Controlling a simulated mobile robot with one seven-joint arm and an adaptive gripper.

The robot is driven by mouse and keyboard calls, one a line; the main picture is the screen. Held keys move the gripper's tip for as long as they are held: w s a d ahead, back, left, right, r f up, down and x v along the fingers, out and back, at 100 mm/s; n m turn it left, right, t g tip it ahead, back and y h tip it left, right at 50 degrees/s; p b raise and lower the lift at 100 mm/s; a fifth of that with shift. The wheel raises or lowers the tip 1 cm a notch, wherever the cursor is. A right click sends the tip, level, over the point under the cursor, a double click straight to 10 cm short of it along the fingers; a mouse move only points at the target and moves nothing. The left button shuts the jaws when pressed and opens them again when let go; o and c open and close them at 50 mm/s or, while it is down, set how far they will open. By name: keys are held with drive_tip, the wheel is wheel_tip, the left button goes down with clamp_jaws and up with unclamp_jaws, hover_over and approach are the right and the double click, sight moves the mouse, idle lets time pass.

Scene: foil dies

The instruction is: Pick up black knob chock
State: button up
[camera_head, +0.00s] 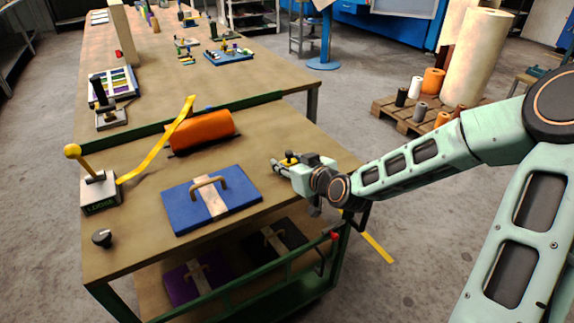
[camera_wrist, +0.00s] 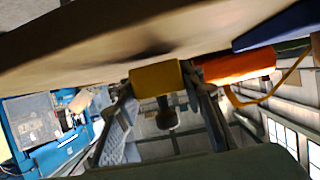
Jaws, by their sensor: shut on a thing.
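The black knob chock (camera_wrist: 155,76) is a yellow block with a dark stem and round knob (camera_wrist: 166,114) in the wrist view. My gripper (camera_wrist: 163,96) is shut on it, with a finger on each side. In the head view my gripper (camera_head: 282,165) is over the right part of the workbench, and a small bit of yellow and black (camera_head: 289,157) shows at its fingers. The wrist view appears upside down, with the bench top (camera_wrist: 110,40) close to the block. I cannot tell whether the block touches the bench.
A blue plate with a handle (camera_head: 236,190) lies left of my gripper. An orange roll (camera_head: 203,131) lies behind it. A grey box with a yellow-balled lever (camera_head: 100,193) and a small black knob (camera_head: 102,238) are at the left. Two more handled plates are on the shelf below.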

drive_tip(key=s+d+r+p, duration=0.2)
drive_tip(key=s+d+r, duration=0.7)
drive_tip(key=s+r, duration=0.1)
drive_tip(key=shift+s+r+p, duration=0.2)
drive_tip(key=shift+r+p, duration=0.1)
drive_tip(key=shift+r, duration=0.55)
drive_tip(key=shift+d, duration=0.15)
